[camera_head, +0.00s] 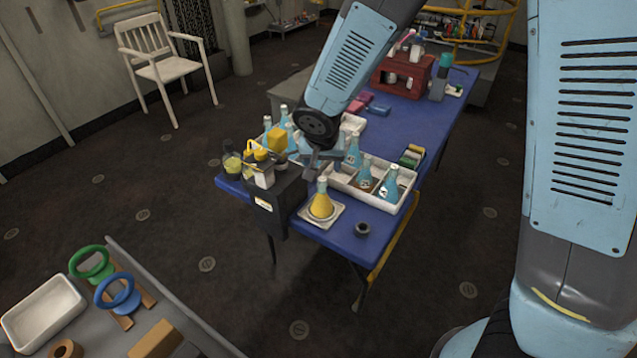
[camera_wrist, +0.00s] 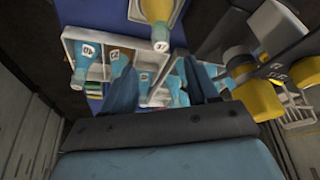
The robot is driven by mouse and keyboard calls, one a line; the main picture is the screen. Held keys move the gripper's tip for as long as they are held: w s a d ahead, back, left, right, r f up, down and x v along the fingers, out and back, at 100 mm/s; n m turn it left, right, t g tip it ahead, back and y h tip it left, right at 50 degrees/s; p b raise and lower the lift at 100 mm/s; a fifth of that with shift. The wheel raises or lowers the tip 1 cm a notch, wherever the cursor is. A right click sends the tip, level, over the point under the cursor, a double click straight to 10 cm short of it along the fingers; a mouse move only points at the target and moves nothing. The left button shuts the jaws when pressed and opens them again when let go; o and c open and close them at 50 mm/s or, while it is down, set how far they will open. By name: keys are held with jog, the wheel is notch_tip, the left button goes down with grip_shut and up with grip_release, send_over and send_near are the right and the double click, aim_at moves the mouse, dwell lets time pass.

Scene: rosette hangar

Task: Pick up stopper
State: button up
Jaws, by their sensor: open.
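A yellow flask (camera_head: 322,206) stands on a small square tray (camera_head: 335,216) near the front of the blue table, with a pale stopper (camera_head: 322,182) at the top of its neck. The flask also shows at the top of the wrist view (camera_wrist: 157,12), its pale, marked end (camera_wrist: 160,46) towards the fingers. My gripper (camera_head: 318,160) is above the table, close behind the flask and apart from it. In the wrist view its two dark fingers (camera_wrist: 160,92) are spread, with nothing clearly held between them. Several blue flasks (camera_head: 389,184) also have pale tops.
A white divided tray (camera_head: 404,208) holds blue flasks to the right. Yellow-capped bottles (camera_head: 262,168) stand on the left, near a dark box (camera_head: 268,205). A dark ring (camera_head: 362,230) lies near the front edge. A red rack (camera_head: 402,78) stands farther back.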

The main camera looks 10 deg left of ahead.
aim_at(322, 178)
jog(key=shift+x, duration=3.45)
jog(key=shift+s+a, duration=0.1)
jog(key=shift+a, duration=0.1)
grip_shut()
